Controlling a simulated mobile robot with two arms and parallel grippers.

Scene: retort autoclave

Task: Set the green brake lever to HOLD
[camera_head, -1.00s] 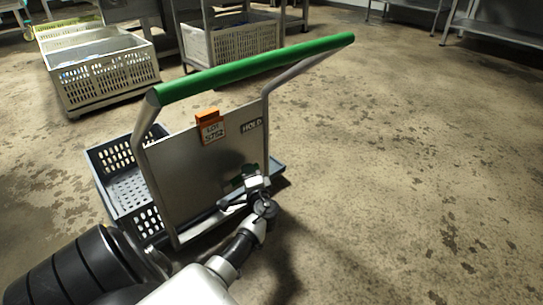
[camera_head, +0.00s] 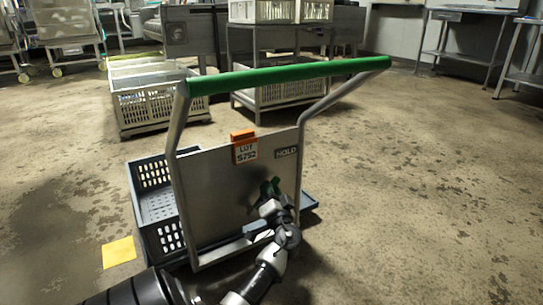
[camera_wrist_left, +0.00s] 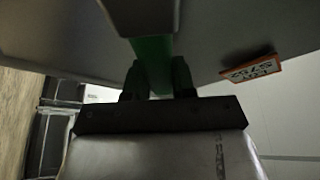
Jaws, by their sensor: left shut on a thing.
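The green brake lever (camera_head: 275,184) is on the grey panel of the cart, below the HOLD label (camera_head: 286,152). My left gripper (camera_head: 270,203) is at the lever. In the left wrist view the green lever (camera_wrist_left: 152,62) runs between the two fingers (camera_wrist_left: 154,82), which are shut on it. The gripper covers part of the lever in the head view. A dark shadow lies on the panel beside it. My right gripper is in neither view.
The cart's green handlebar (camera_head: 290,74) stands above the panel. An orange LOT 5752 tag (camera_head: 244,148) hangs on the panel's top edge. A grey-blue crate (camera_head: 150,178) is behind it. A yellow square (camera_head: 118,252) lies on the floor at left. The floor at right is clear.

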